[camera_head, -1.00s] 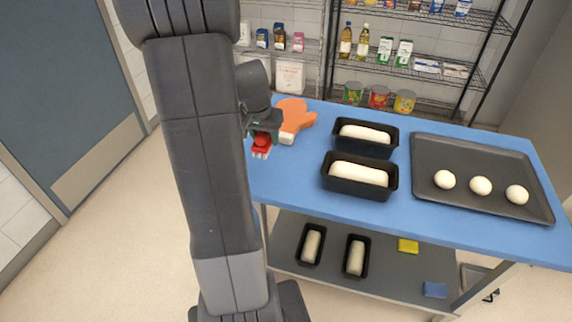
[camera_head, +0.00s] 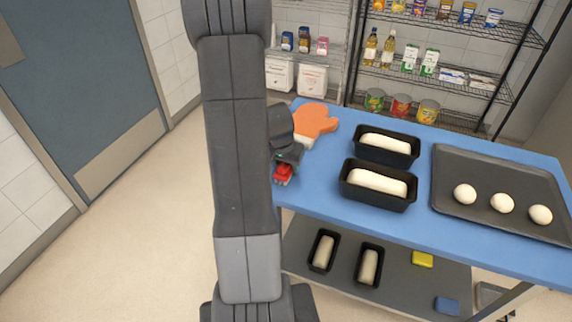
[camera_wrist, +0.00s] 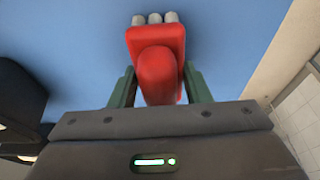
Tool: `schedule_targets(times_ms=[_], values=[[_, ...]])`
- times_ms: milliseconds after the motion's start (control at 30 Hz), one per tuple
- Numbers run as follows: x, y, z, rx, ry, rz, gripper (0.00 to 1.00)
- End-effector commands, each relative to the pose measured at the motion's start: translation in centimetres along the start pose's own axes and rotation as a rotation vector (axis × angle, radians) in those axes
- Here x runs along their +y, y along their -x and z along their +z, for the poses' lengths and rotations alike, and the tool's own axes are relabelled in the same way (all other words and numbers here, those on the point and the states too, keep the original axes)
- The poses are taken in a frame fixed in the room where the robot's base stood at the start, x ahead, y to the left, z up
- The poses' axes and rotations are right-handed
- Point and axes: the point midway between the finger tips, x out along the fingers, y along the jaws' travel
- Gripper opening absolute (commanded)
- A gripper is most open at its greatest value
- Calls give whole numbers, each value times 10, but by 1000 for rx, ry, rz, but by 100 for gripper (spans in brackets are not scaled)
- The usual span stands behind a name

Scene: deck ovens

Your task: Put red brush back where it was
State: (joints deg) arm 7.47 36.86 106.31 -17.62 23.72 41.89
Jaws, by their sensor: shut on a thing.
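The red brush (camera_head: 283,172) is in my gripper (camera_head: 284,163), at the left edge of the blue table top (camera_head: 318,184). In the wrist view the red brush (camera_wrist: 157,62) sits between the two green fingers of my gripper (camera_wrist: 158,88), with its pale bristle tufts pointing away from the wrist. The blue surface shows behind it. I cannot tell whether the brush touches the table. My arm hides part of the table's left side.
An orange oven mitt (camera_head: 316,122) lies just behind my gripper. Two black loaf pans (camera_head: 378,197) with dough and a dark tray (camera_head: 480,218) with dough balls stand to the right. The lower shelf (camera_head: 400,277) holds two more pans, a yellow block and a blue block. Floor at left is clear.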

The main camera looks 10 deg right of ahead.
Motion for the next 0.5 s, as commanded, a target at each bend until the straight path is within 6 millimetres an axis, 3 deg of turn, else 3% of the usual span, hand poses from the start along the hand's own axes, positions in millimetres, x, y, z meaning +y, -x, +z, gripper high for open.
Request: schedule_targets(times_ms=[200,233,300,333,500], values=[[0,-4,1,0,0,0,22],[0,-3,1,0,0,0,47],[0,-3,1,0,0,0,61],[0,-3,1,0,0,0,65],[0,-2,1,0,0,0,65]])
